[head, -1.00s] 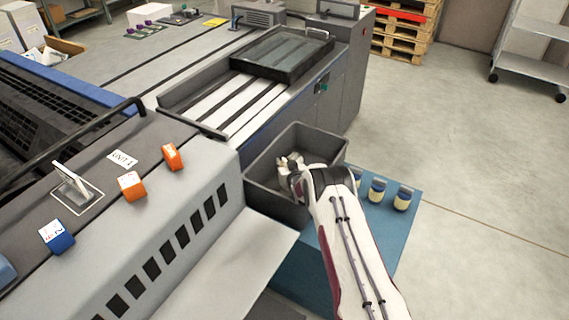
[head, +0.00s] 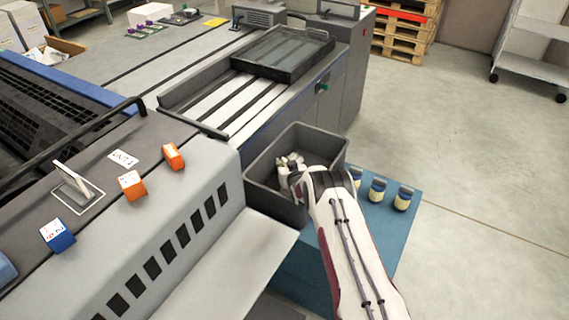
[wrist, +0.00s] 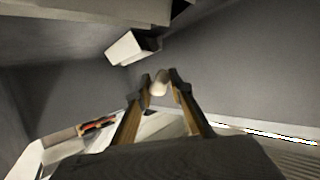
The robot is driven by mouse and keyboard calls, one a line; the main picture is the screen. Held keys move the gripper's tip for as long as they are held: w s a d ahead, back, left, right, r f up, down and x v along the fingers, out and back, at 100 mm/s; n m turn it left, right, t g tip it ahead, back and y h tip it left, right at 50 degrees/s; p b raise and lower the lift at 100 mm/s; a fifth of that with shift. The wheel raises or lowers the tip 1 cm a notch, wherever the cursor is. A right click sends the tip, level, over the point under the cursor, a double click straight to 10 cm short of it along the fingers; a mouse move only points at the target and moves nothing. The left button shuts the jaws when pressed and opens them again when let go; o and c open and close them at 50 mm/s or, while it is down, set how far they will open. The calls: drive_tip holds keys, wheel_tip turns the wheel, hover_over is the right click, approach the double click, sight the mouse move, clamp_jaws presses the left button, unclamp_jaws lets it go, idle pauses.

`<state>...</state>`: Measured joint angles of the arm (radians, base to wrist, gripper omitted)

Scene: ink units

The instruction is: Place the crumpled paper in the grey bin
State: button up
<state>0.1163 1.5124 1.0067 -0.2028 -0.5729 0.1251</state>
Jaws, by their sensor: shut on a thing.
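The grey bin (head: 276,209) stands open-topped between the machines, beside the blue surface. My gripper (head: 287,168) reaches over its rim, with the fingers inside the bin's opening. In the wrist view my gripper (wrist: 162,78) has both fingers closed around a small pale piece, the crumpled paper (wrist: 158,88), at the fingertips. Dark grey surfaces surround the fingers there. In the head view the arm and wrist hide part of the bin, and the paper cannot be told apart clearly from the gripper.
A grey machine (head: 190,195) with orange and blue blocks on top lies to the left. A dark tray (head: 282,55) sits on the machine behind.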

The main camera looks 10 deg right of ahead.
drive_tip(key=o, duration=0.7)
drive_tip(key=shift+s+d+f, duration=0.1)
drive_tip(key=shift+s+f, duration=0.3)
drive_tip(key=shift+f, duration=0.45)
drive_tip(key=shift+r, duration=0.2)
drive_tip(key=shift+d+r, duration=0.1)
drive_tip(key=shift+r, duration=0.35)
drive_tip(key=shift+r+v, duration=0.25)
drive_tip(key=shift+v, duration=1.15)
drive_tip(key=shift+w+r, duration=0.15)
drive_tip(key=shift+r, duration=3.5)
drive_tip(key=shift+r, duration=0.15)
